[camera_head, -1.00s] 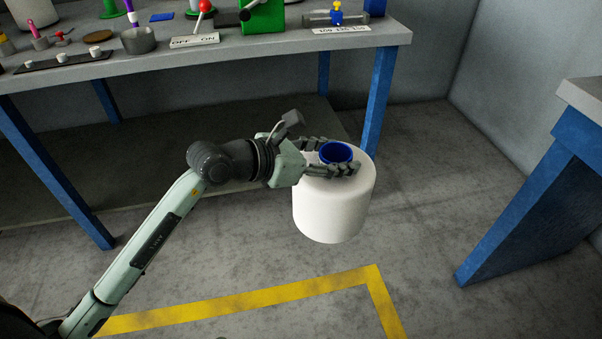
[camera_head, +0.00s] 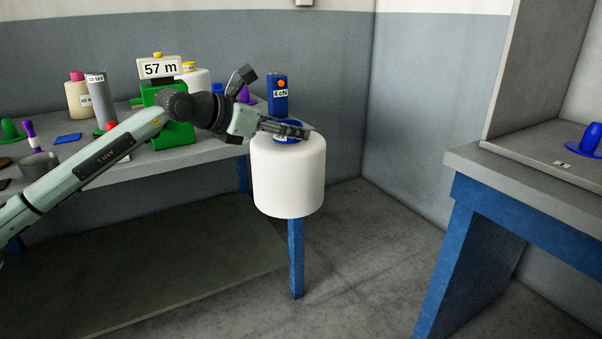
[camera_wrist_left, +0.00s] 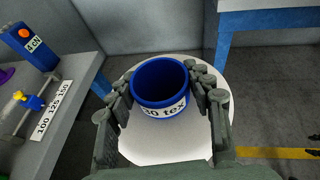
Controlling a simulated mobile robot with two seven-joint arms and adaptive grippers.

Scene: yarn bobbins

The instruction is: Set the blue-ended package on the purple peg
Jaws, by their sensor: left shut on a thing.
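The blue-ended package (camera_head: 289,180) is a large white bobbin with a blue tube end on top. It hangs upright in front of the left bench's right corner. My left gripper (camera_head: 287,130) is shut on the blue end (camera_wrist_left: 160,80), with fingers on both sides of it in the left wrist view (camera_wrist_left: 165,100). A label on the blue tube reads "30 tex". A purple shape (camera_head: 244,94), apparently the purple peg, stands on the left bench behind my wrist, partly hidden. A purple edge (camera_wrist_left: 6,73) also shows in the left wrist view. My right gripper is out of view.
The left bench (camera_head: 215,152) holds a green device (camera_head: 172,135) with a "57 m" sign, several bottles and a blue "4 cN" box (camera_head: 278,97). A right bench (camera_head: 530,190) carries a blue peg (camera_head: 587,140). Open floor lies between the benches.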

